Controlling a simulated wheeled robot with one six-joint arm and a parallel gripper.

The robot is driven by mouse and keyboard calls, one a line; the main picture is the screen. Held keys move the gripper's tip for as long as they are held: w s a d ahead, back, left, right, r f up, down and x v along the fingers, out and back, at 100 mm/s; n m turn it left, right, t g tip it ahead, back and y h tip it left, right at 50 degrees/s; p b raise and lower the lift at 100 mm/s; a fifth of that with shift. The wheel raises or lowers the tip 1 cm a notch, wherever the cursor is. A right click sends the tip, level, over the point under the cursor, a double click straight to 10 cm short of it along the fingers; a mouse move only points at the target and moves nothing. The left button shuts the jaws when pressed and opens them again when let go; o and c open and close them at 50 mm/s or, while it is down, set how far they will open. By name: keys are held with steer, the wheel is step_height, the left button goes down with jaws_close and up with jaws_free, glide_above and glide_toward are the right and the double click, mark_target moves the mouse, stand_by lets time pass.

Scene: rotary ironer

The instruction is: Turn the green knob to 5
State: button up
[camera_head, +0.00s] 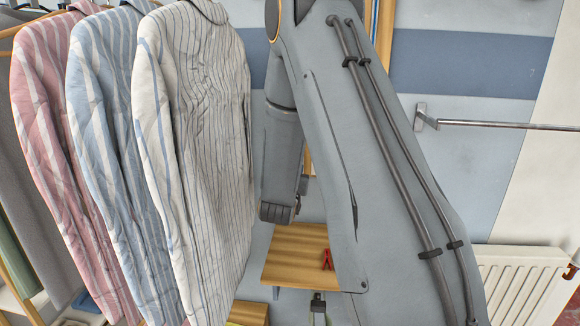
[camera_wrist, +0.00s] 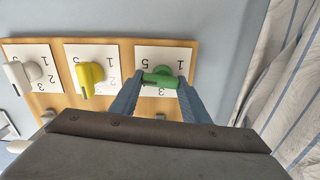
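The green knob (camera_wrist: 161,78) sits on a white dial plate at the right end of a wooden panel in the wrist view. Its bar lies nearly level in the picture, its darker end toward the left, a little below the 5. The numbers look upside down, with 5 at upper left and 1 at upper right. My gripper (camera_wrist: 160,84) has its two blue-grey fingers apart, one on each side of the green knob. I cannot tell whether both fingers touch it. The lower part of the plate is partly hidden. The knob is not visible in the head view.
A yellow knob (camera_wrist: 90,77) and a white knob (camera_wrist: 22,74) are on the same panel to the left. Striped cloth (camera_wrist: 292,75) hangs close on the right. In the head view, striped shirts (camera_head: 195,130) hang left of my arm, and a wooden shelf (camera_head: 290,262) is below.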

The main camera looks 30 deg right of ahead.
steer(key=shift+c, duration=0.7)
steer(key=m+b, duration=0.2)
steer(key=shift+f+b, duration=0.2)
steer(key=shift+b, duration=0.15)
steer(key=shift+m+b, duration=1.2)
steer(key=shift+m, duration=0.3)
steer(key=shift+r, duration=0.1)
steer(key=o, duration=1)
steer(key=shift+o, duration=0.2)
steer(key=shift+s, duration=0.1)
